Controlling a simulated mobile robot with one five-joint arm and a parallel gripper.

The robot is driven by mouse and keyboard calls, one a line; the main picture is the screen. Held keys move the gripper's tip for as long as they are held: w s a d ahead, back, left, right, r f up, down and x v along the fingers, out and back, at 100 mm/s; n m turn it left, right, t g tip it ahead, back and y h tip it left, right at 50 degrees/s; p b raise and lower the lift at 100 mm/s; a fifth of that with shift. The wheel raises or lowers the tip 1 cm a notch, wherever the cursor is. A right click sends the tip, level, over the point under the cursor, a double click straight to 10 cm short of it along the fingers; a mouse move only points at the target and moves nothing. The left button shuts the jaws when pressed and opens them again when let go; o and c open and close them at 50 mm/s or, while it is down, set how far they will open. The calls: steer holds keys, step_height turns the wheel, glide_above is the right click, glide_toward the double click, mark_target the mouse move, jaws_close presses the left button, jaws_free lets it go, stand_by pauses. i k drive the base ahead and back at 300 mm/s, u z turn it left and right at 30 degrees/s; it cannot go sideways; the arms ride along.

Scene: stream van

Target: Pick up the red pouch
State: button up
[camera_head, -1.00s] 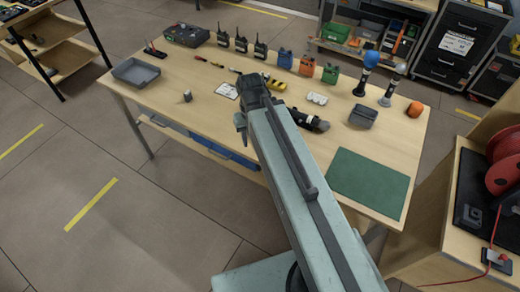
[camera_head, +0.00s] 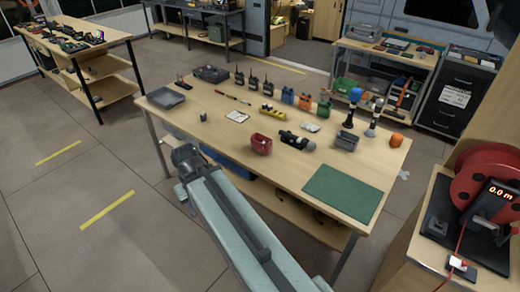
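A small red item (camera_head: 261,144), the only clearly red thing on the workbench, sits near the middle of its front half. It looks like a small open-topped pouch or bin; I cannot tell which at this size. My gripper (camera_head: 184,160) is at the bench's front edge, left of the red item and apart from it. The fingers are hidden by my arm, so its opening does not show.
The wooden workbench (camera_head: 222,132) also holds a black cylinder (camera_head: 296,140) beside the red item, a grey bin (camera_head: 347,141), a green mat (camera_head: 343,192), and radios (camera_head: 252,80) at the back. A side table with a red reel (camera_head: 485,172) stands at right.

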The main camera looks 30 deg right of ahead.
mark_target(261, 145)
steer(key=z, duration=0.25)
steer(key=i, duration=0.95)
steer(key=u, duration=0.35)
